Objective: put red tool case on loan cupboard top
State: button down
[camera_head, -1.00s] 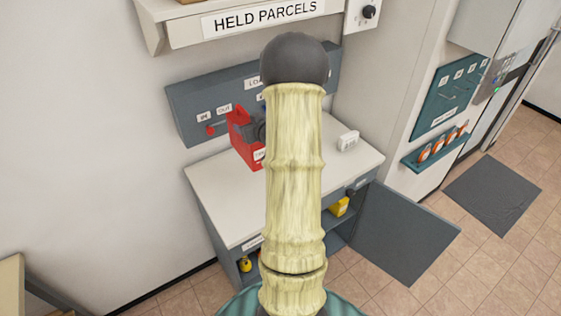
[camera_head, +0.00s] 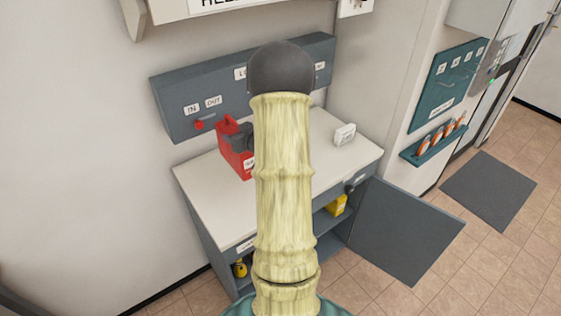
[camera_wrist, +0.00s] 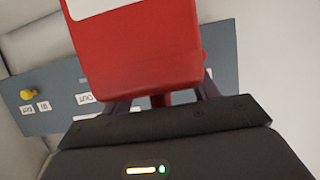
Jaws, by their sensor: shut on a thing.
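The red tool case (camera_head: 232,150) is at the cupboard's white top, near the back panel, partly hidden behind my arm in the head view. My gripper (camera_head: 243,142) is shut on it; the fingers are mostly hidden there. In the wrist view the red tool case (camera_wrist: 140,55) fills the upper middle, between my gripper's fingers (camera_wrist: 160,98). The loan cupboard top (camera_head: 205,185) is a pale flat surface. I cannot tell whether the case touches it or hangs just above.
A small white box (camera_head: 344,134) stands on the top at the right. The cupboard door (camera_head: 405,230) hangs open at the right. A yellow item (camera_head: 337,206) and a yellow-black item (camera_head: 240,267) are on the shelves below. A grey panel (camera_head: 170,95) is behind. The front left of the top is clear.

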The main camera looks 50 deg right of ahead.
jog(key=shift+r, duration=0.15)
jog(key=shift+w+f+p, duration=0.15)
jog(key=shift+f+p, duration=0.6)
jog(key=shift+f, duration=2.2)
jog(key=shift+f+p, duration=0.7)
jog(key=shift+f, duration=1.45)
jog(key=shift+c, duration=2)
grip_release()
jog(key=shift+s+f, duration=0.1)
jog(key=shift+s, duration=0.1)
